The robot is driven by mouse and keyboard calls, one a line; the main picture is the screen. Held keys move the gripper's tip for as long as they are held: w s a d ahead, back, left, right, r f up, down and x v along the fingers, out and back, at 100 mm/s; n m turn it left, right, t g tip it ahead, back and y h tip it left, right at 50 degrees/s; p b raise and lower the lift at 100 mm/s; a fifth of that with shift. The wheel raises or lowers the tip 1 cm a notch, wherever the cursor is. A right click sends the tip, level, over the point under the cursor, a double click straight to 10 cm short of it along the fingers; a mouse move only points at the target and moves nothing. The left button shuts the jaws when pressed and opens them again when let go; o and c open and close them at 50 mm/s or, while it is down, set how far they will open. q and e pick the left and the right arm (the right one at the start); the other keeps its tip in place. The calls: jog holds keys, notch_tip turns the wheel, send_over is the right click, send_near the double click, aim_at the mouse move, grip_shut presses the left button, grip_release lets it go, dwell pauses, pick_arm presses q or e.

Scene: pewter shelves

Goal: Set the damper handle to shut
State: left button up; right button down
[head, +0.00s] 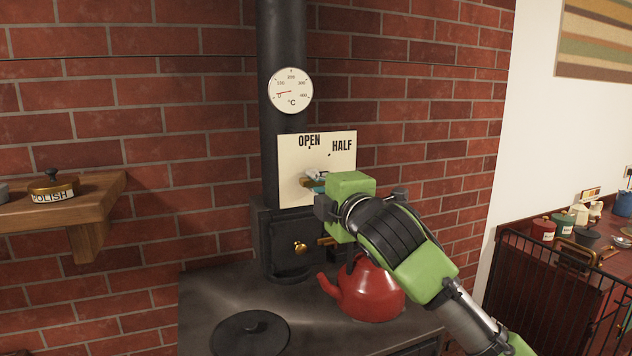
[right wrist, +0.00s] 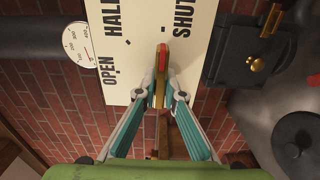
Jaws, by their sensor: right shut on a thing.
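The cream damper plate (head: 290,168) is on the black stovepipe, with OPEN and HALF readable in the head view. In the right wrist view the plate (right wrist: 146,25) also shows SHUT. The brass damper handle (right wrist: 161,78) with a red tip lies between the fingers of my right gripper (right wrist: 161,92), which are shut on it. The handle points to the upper edge of that view, toward the small mark beside SHUT. I cannot tell whether it lines up exactly. In the head view my right gripper (head: 315,180) covers the plate's lower right. My left gripper is out of view.
A round thermometer (head: 290,91) sits on the pipe above the plate. A red kettle (head: 370,290) stands on the stove top below my right arm. A black stove door (head: 291,247) with a brass knob is below the plate. A wooden shelf (head: 95,205) is at left.

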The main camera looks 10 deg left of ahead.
jog(key=shift+f, duration=0.1)
jog(key=c, duration=2.1)
grip_release()
jog(key=shift+c, duration=0.2)
jog(key=v, duration=1.2)
